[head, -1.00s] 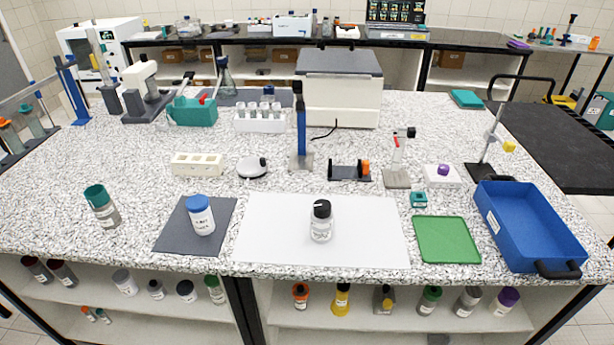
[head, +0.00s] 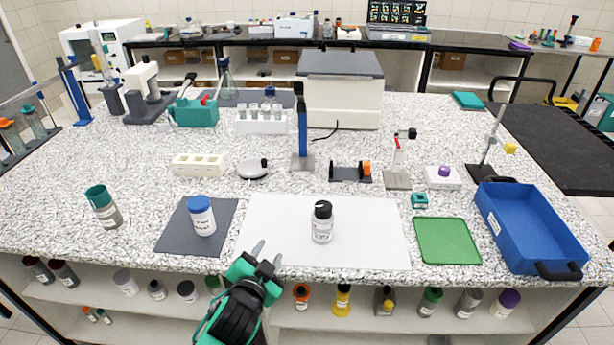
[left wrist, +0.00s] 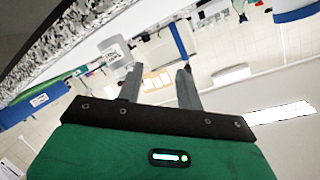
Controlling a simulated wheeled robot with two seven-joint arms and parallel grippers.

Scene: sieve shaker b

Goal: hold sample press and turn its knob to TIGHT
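A small black device with upright end plates (head: 345,175) and an orange knob (head: 366,168) on its right side stands mid-table; it looks like the sample press. Any marking such as TIGHT is too small to read. My left gripper (head: 268,252) is open and empty at the table's front edge, in front of the white mat and well short of the device. Its two spread grey fingers also show in the left wrist view (left wrist: 158,78), with nothing between them. My right gripper is not in view.
A black-capped bottle (head: 322,222) stands on the white mat (head: 275,230). A blue-capped jar (head: 202,215) is on the dark mat (head: 172,237) to its left. A blue post stand (head: 302,135) is left of the device, a small stand (head: 397,178) right of it. A blue tray (head: 535,235) is far right.

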